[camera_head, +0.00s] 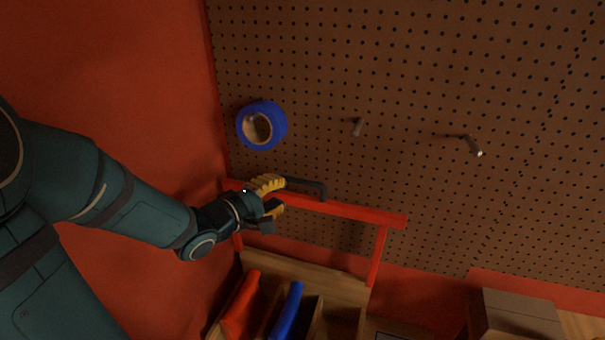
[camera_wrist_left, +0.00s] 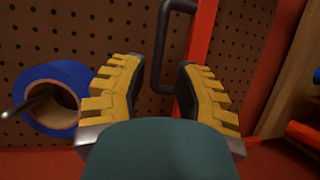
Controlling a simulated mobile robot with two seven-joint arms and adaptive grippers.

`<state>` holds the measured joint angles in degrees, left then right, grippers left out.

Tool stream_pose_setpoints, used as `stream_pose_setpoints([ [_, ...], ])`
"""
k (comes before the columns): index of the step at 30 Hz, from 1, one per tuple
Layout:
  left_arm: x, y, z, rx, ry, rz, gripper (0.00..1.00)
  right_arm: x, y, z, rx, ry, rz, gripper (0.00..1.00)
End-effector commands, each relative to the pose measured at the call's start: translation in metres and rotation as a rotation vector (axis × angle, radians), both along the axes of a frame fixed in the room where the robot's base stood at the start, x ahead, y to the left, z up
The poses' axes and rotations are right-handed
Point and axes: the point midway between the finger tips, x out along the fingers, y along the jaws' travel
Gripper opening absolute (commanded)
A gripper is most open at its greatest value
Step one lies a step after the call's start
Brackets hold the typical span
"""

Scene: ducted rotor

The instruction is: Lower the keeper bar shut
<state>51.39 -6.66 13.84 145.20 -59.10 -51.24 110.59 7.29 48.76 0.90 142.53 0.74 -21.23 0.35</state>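The red keeper bar (camera_head: 345,208) runs nearly level across the lower pegboard, sloping slightly down to the right in the head view. Its dark handle (camera_head: 312,184) stands on its left half and also shows in the left wrist view (camera_wrist_left: 163,50). My left gripper (camera_head: 280,196) is at the handle's left end, its yellow-padded fingers apart. In the left wrist view, the handle's near end shows in the gap between the fingers (camera_wrist_left: 158,85), close to the right-hand finger. I cannot tell whether they touch. My right gripper is not in view.
A blue tape roll (camera_head: 262,126) hangs on the pegboard (camera_head: 400,60) above the gripper. Two pegs (camera_head: 357,127) and (camera_head: 470,144) stick out farther right. Below is a wooden rack with red (camera_head: 240,305) and blue (camera_head: 287,312) items. A box (camera_head: 518,312) stands lower right.

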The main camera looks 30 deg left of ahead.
Motion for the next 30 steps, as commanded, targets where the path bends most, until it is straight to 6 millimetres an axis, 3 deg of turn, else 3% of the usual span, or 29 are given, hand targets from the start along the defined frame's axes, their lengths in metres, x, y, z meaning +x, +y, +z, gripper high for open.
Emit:
stream_pose_setpoints([
  [1, 0.006, -0.002, 0.001, -0.005, 0.003, -0.001, 0.29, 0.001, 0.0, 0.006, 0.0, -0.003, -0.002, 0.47],
  [4, 0.027, -0.005, -0.008, -0.001, -0.002, -0.002, 0.29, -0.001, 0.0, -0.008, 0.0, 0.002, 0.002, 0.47],
  [12, 0.069, -0.012, -0.015, -0.001, -0.001, -0.002, 0.29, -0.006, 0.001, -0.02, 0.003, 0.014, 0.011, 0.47],
  [18, 0.083, -0.014, -0.016, 0.0, -0.001, -0.001, 0.29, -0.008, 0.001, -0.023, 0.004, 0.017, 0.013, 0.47],
  [27, 0.084, -0.014, -0.016, 0.0, -0.001, 0.001, 0.29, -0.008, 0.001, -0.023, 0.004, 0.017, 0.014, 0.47],
  [28, 0.084, -0.014, -0.016, 0.0, -0.001, 0.001, 0.26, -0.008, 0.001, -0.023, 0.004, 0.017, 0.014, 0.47],
  [30, 0.084, -0.014, -0.016, 0.0, -0.001, 0.001, 0.01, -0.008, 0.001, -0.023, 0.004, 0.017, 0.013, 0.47],
])
